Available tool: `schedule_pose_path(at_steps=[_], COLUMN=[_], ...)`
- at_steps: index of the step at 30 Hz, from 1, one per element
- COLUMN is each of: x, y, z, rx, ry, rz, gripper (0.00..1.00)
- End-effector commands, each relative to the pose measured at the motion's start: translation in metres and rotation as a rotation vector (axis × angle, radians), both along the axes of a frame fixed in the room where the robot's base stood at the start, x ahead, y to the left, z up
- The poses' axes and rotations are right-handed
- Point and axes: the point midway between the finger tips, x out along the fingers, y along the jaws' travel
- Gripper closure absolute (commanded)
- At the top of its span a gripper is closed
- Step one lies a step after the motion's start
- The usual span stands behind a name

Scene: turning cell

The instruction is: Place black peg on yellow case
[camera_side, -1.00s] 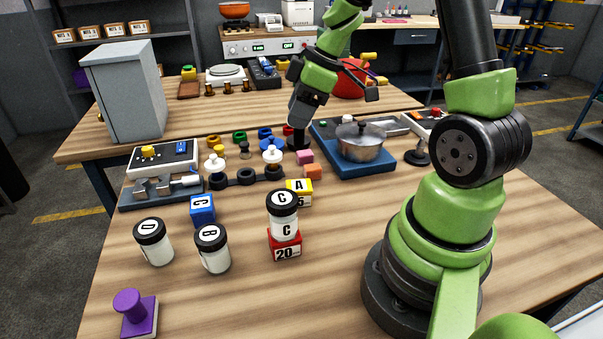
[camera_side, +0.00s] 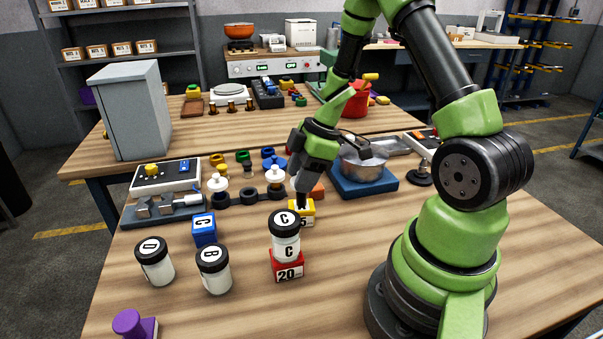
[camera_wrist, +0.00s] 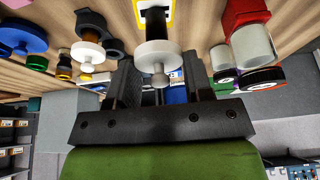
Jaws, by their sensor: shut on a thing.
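The yellow case (camera_side: 309,209) stands behind and right of the jar on the red case. My gripper (camera_side: 303,190) points down over it, and the fingertips hide part of its top. In the wrist view, the fingers of my gripper (camera_wrist: 160,82) are shut on the black peg (camera_wrist: 153,24). The peg has a pale round disc and stem on the gripper side. Its black end points at the yellow case (camera_wrist: 171,12). I cannot tell whether the peg touches the case.
A jar marked C (camera_side: 285,238) on a red case (camera_side: 287,266) stands close by. A pot (camera_side: 362,166) stands behind right.

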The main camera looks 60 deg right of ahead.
Motion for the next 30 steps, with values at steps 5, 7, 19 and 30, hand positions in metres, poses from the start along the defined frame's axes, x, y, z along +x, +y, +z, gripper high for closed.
schedule_pose_path(at_steps=[5, 7, 19, 30], x=[0.000, 0.000, 0.000, -0.010], y=[0.000, 0.000, 0.000, -0.012], z=[0.000, -0.001, -0.002, 0.041], rx=[0.000, 0.001, 0.000, -0.004], ry=[-0.001, -0.001, -0.001, -0.011], rz=[0.000, 0.000, 0.000, -0.001], gripper=[0.87, 0.87, 0.28, 0.28])
